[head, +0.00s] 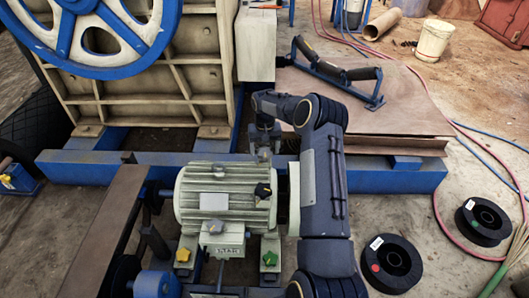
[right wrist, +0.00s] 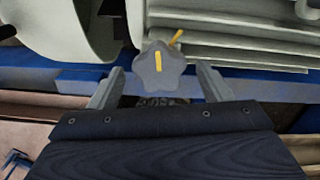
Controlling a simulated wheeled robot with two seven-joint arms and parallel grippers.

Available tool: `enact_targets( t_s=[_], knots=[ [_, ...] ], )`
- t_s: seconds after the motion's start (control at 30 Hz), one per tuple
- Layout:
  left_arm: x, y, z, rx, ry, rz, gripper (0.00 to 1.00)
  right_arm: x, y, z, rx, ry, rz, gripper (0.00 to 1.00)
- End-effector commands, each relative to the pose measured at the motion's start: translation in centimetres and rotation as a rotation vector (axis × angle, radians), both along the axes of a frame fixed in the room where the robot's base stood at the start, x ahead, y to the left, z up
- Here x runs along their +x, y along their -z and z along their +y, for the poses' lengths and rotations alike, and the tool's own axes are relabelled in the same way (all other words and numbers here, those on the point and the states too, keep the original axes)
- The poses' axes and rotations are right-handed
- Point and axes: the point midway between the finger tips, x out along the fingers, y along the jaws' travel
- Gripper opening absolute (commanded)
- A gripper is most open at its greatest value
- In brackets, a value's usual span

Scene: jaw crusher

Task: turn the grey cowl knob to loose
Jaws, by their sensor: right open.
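The grey cowl knob (right wrist: 158,68) is star-shaped with a yellow bar on its face, nearly upright in the right wrist view. It shows beside the rounded pale motor cowl (right wrist: 72,28). My right gripper (right wrist: 158,84) is open, one finger on each side of the knob in the picture, with gaps on both sides. I cannot tell whether the knob lies at fingertip depth. In the head view my right gripper (head: 264,145) is behind the finned motor (head: 225,180), partly hidden by my arm; I cannot make out this knob there. My left gripper is not in view.
The motor carries a black knob (head: 263,190) and a grey knob (head: 215,227). A yellow knob (head: 183,255) and a green knob (head: 270,258) sit at its feet. A blue beam (head: 400,178) runs behind. Black spools (head: 391,263) lie on the floor at right.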

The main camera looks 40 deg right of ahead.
Motion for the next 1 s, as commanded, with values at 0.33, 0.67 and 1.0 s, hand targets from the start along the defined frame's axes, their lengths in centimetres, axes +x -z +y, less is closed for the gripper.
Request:
enact_targets(
  t_s=[0.33, 0.67, 1.0],
  knots=[
    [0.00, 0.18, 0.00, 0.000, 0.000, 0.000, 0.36, 0.00, 0.68, -0.02, -0.001, 0.000, -0.001, 0.68],
    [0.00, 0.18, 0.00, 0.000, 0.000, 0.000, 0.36, 0.00, 0.66, -0.02, -0.001, 0.000, -0.001, 0.27],
    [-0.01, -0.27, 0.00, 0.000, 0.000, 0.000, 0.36, 0.00, 0.53, 0.01, 0.000, -0.060, 0.000, 0.27]
  ],
)
